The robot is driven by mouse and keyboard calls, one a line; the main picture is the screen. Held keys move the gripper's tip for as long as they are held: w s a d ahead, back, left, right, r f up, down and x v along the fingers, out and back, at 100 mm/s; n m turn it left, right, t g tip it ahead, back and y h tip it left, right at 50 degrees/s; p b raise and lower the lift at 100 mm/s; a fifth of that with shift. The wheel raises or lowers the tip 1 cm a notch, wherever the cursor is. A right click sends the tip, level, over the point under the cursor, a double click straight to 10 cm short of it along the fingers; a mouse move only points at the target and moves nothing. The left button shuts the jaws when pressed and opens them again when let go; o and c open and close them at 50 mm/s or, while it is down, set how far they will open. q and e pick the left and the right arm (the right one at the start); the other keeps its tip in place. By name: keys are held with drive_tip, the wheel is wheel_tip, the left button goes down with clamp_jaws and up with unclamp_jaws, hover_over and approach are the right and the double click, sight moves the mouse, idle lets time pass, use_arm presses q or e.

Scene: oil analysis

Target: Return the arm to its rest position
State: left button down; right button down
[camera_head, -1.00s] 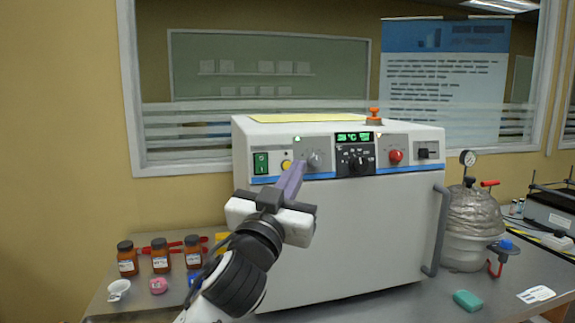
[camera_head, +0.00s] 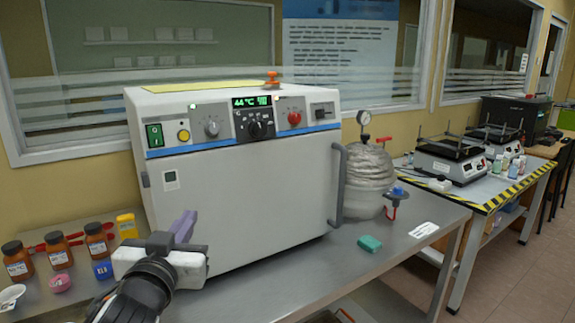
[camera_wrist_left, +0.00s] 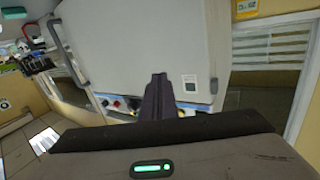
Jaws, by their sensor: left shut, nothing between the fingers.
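My left gripper (camera_head: 184,225) is shut and empty in the head view, in front of the lower left of the white oven's front. Its purple-grey fingers are together, and they also show in the left wrist view (camera_wrist_left: 157,97) before the oven door. The white oven (camera_head: 240,195) stands on the metal bench with its door closed. Its green display (camera_head: 252,102) is lit and appears to show a temperature in °C. My right gripper is not in view.
Several brown bottles (camera_head: 58,252) and small coloured pots stand left of my gripper. A foil-wrapped vessel (camera_head: 370,183) with a gauge stands right of the oven. A green block (camera_head: 369,243) lies on the bench (camera_head: 300,280). A hazard-striped table (camera_head: 510,188) carries equipment further right.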

use_arm(q)
drive_tip(key=s+a+f+g, duration=0.1)
drive_tip(key=s+f+g, duration=0.3)
drive_tip(key=s+f, duration=0.5)
drive_tip(key=s+a+f+g, duration=0.1)
drive_tip(key=s+f+g, duration=0.4)
drive_tip(key=f, duration=0.9)
drive_tip(key=s+f+m+g+h, duration=0.1)
drive_tip(key=s+f+g, duration=0.3)
drive_tip(key=s, duration=0.7)
drive_tip(key=s+f+m+g, duration=0.1)
drive_tip(key=s+f, duration=0.5)
drive_tip(key=s, duration=0.5)
drive_tip(key=w+d+f+t+h, duration=0.1)
drive_tip(key=w+d+f+t, duration=0.1)
drive_tip(key=f, duration=0.4)
drive_tip(key=w+d+f+t+h, duration=0.1)
drive_tip(key=w+d+f+t, duration=0.1)
drive_tip(key=f, duration=0.4)
drive_tip(key=shift+w+d+t, duration=0.4)
drive_tip(key=shift+w+d, duration=0.1)
drive_tip(key=shift+d, duration=0.1)
drive_tip(key=shift+f, duration=0.1)
